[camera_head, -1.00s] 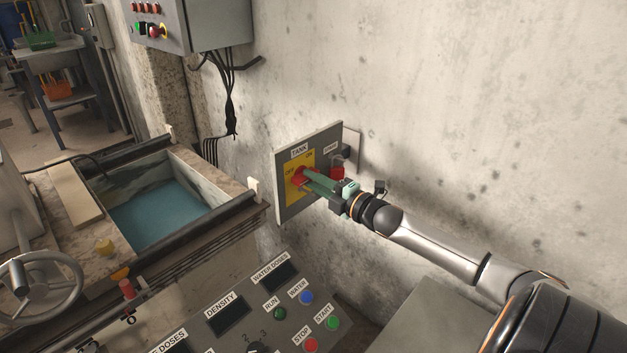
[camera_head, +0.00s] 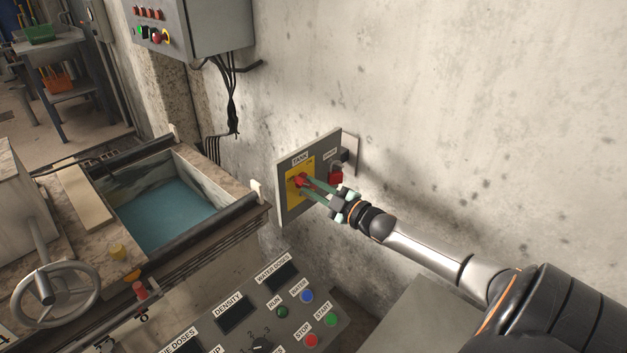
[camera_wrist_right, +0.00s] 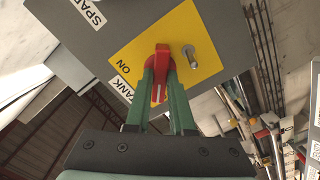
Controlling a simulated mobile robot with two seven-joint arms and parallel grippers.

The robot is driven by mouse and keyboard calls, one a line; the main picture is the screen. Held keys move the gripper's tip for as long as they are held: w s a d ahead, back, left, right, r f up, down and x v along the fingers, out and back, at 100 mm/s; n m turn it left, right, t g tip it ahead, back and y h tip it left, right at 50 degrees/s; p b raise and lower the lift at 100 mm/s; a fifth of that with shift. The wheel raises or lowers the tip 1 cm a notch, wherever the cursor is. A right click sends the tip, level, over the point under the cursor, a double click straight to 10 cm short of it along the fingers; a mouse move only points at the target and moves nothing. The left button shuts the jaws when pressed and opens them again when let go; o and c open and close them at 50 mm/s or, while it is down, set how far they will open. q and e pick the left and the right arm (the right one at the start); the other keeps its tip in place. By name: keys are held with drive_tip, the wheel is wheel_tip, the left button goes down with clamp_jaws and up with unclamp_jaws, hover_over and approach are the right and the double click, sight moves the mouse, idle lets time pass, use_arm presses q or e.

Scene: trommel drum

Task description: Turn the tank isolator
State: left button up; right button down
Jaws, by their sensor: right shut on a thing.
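The tank isolator is a red handle (camera_head: 300,180) on a yellow plate (camera_head: 292,188), set in a grey panel (camera_head: 283,205) labelled TANK on the wall. My right gripper (camera_head: 309,185) has its green fingers on the red handle. In the right wrist view the gripper (camera_wrist_right: 161,85) is shut on the red handle (camera_wrist_right: 162,60), one finger on each side. The yellow plate (camera_wrist_right: 135,60) shows an ON label there, and a metal pin (camera_wrist_right: 189,56) stands beside the handle. The fingers partly hide the handle. My left gripper is in neither view.
A second red switch (camera_head: 336,177) sits right of the isolator on the same panel. A control desk (camera_head: 255,318) with buttons stands below. A water tank (camera_head: 165,210) is at left, a handwheel (camera_head: 55,290) nearer. A grey box (camera_head: 190,28) with hanging cables is above.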

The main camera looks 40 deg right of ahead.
drive_tip(key=m+p, duration=0.1)
drive_tip(key=m, duration=0.2)
drive_tip(key=shift+r, duration=0.1)
drive_tip(key=shift+m+p, duration=0.55)
drive_tip(key=shift+m, duration=0.25)
drive_tip(key=shift+m+p, duration=0.3)
drive_tip(key=shift+m, duration=0.6)
drive_tip(key=m, duration=0.2)
drive_tip(key=shift+m+p, duration=0.3)
drive_tip(key=shift+m, duration=0.5)
drive_tip(key=c, duration=0.8)
unclamp_jaws()
